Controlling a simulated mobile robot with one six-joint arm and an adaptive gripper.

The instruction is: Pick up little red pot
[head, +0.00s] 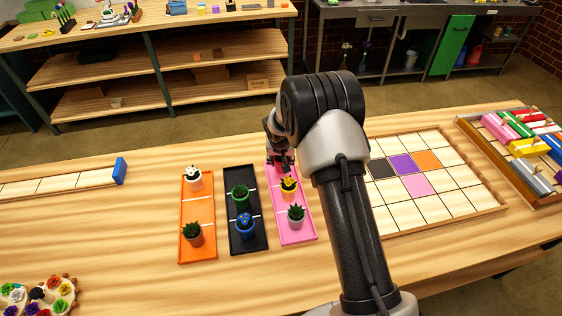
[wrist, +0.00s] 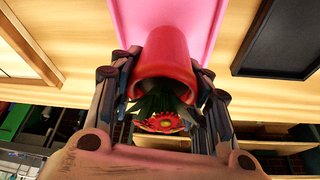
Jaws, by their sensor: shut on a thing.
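The little red pot (wrist: 165,62) fills the middle of the wrist view. Green leaves and a red flower (wrist: 162,121) show at its mouth. My gripper (wrist: 170,85) is shut on it, with a finger on each side. In the head view my gripper (head: 280,150) is over the far end of the pink tray (head: 309,238), and only a bit of the red pot (head: 284,169) shows beneath it. I cannot tell whether the pot touches the tray.
The pink tray also holds a yellow pot (head: 289,191) and a grey pot (head: 296,218). A black tray (head: 236,176) and an orange tray (head: 197,256), each with potted plants, stand to its left. A wooden grid board (head: 452,194) lies right of my arm. Open wood lies left of the orange tray.

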